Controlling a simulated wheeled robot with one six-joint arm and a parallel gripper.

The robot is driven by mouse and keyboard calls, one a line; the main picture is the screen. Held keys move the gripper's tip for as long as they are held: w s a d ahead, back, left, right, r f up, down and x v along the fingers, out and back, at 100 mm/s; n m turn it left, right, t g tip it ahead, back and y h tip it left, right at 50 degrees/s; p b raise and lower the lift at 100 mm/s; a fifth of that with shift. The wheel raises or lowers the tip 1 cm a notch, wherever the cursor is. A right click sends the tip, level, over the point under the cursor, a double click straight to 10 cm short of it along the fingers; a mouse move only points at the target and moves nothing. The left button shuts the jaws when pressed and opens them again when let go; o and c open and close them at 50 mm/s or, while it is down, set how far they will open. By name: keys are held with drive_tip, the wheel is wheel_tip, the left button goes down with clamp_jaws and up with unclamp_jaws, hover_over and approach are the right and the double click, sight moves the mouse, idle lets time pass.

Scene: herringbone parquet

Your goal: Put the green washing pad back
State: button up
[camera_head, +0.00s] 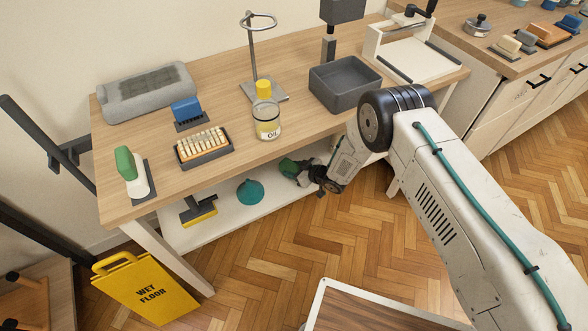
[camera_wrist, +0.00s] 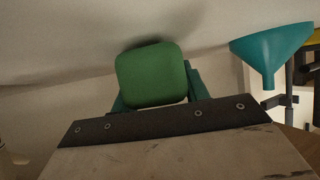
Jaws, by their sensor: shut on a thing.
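The green washing pad (camera_wrist: 150,75) shows in the wrist view as a rounded green block between the two teal fingers of my gripper (camera_wrist: 153,94). My gripper is shut on it. In the head view my gripper (camera_head: 299,170) is at the lower white shelf under the wooden table, with the green pad (camera_head: 287,167) at its tip. The pad is close to the pale shelf surface; I cannot tell whether it touches it. Part of the pad is hidden by the gripper.
A teal funnel (camera_head: 250,191) stands on the lower shelf (camera_head: 222,222), left of my gripper; it also shows in the wrist view (camera_wrist: 270,52). A black-and-yellow item (camera_head: 199,212) sits farther left. The tabletop above holds a grey bin (camera_head: 345,85) and an oil jar (camera_head: 267,120).

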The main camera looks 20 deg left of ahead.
drive_tip(key=shift+f, duration=0.25)
drive_tip(key=o, duration=1.4)
drive_tip(key=shift+r, duration=5)
drive_tip(key=v, duration=0.8)
drive_tip(key=shift+f, duration=0.1)
